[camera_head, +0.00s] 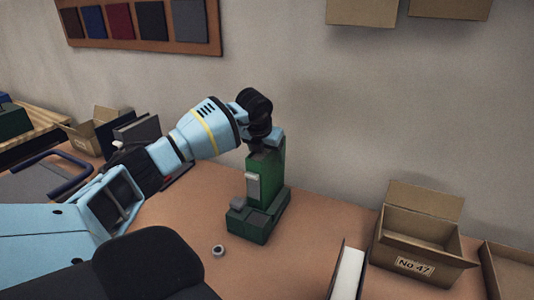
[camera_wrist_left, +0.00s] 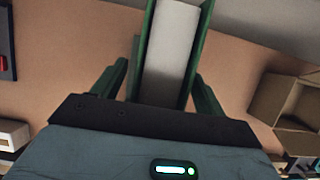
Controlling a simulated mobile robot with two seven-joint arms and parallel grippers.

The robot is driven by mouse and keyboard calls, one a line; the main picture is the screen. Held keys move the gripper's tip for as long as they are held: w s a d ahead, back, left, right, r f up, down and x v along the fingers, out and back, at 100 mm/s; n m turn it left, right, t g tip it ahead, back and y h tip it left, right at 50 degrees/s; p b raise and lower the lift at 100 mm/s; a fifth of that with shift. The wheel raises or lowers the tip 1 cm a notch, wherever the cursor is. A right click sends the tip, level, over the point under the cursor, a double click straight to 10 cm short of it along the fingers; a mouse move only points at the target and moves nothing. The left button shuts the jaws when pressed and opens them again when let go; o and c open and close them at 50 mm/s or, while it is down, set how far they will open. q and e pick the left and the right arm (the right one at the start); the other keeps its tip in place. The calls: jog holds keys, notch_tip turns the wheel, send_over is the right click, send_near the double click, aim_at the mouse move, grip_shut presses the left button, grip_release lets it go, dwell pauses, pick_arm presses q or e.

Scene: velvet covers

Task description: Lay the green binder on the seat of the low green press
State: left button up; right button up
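The green binder (camera_head: 268,168), with a pale label on its side, stands upright under my left gripper (camera_head: 265,143). In the left wrist view its white page edge (camera_wrist_left: 172,50) shows between two green covers. My left gripper's fingers (camera_wrist_left: 160,80) lie on either side of it and look closed on it. The low green press (camera_head: 262,232) is a squat green block with grey upper faces, directly below the binder. I cannot tell whether the binder's lower end touches the press. My right gripper is not in view.
An open cardboard box (camera_head: 418,245) marked No 47 stands to the right, with another box (camera_head: 515,270) beside it. A white block with a dark cover (camera_head: 348,272) stands nearer. A small round grey piece (camera_head: 218,250) lies before the press.

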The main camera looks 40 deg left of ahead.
pick_arm(q)
jog(key=shift+f, duration=0.1)
jog(key=shift+v, duration=4)
jog(key=shift+f, duration=0.1)
